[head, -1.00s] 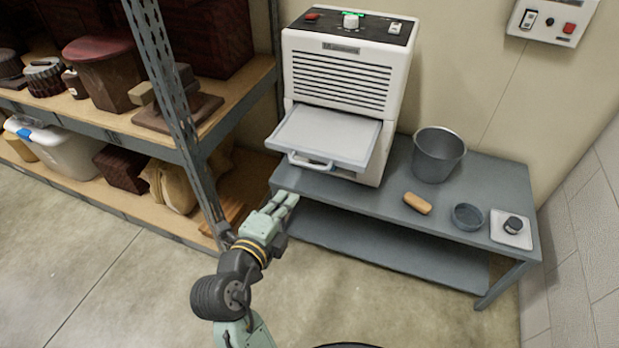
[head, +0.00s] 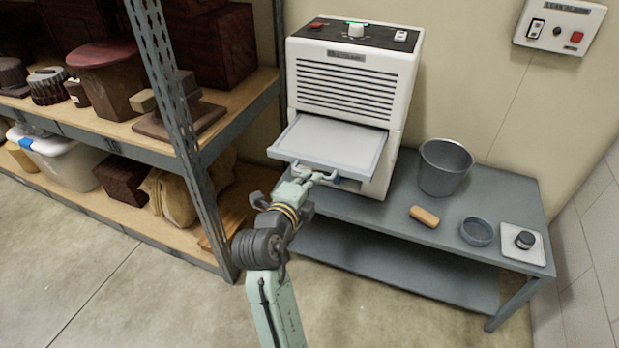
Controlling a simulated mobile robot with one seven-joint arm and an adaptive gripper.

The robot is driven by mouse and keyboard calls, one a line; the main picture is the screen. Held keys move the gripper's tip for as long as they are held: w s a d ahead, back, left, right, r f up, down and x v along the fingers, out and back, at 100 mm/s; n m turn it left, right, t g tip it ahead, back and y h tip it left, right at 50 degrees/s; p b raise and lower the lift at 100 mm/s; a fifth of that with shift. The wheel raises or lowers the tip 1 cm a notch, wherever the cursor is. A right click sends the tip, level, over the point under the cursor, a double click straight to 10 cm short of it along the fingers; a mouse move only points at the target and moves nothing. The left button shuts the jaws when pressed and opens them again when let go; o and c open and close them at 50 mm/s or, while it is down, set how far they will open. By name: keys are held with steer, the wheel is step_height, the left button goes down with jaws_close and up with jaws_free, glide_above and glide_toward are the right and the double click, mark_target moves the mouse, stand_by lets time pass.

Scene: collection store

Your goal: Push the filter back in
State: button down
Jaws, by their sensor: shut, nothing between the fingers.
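The filter (head: 328,145) is a flat grey tray-like panel with a light rim. It sticks out of the front of the white dehumidifier-like machine (head: 396,150), below its louvres. My gripper (head: 312,174) is shut and empty, at the filter's front edge by the handle. I cannot tell whether the fingers touch it.
A loaded metal shelf (head: 180,120) stands close on the left. A switch panel (head: 560,26) is on the wall.

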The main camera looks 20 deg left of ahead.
mark_target(337, 138)
steer(key=shift+w, duration=0.15)
steer(key=r+b+x, duration=0.1)
steer(key=x, duration=0.5)
steer(key=r+b+x, duration=0.1)
steer(key=b+x, duration=0.1)
steer(key=x, duration=0.4)
steer(key=r+b+x, duration=0.2)
steer(key=x, duration=0.4)
steer(key=shift+x, duration=0.8)
steer(key=shift+w+d+r, duration=0.15)
steer(key=shift+d+r, duration=0.05)
steer(key=shift+d, duration=0.1)
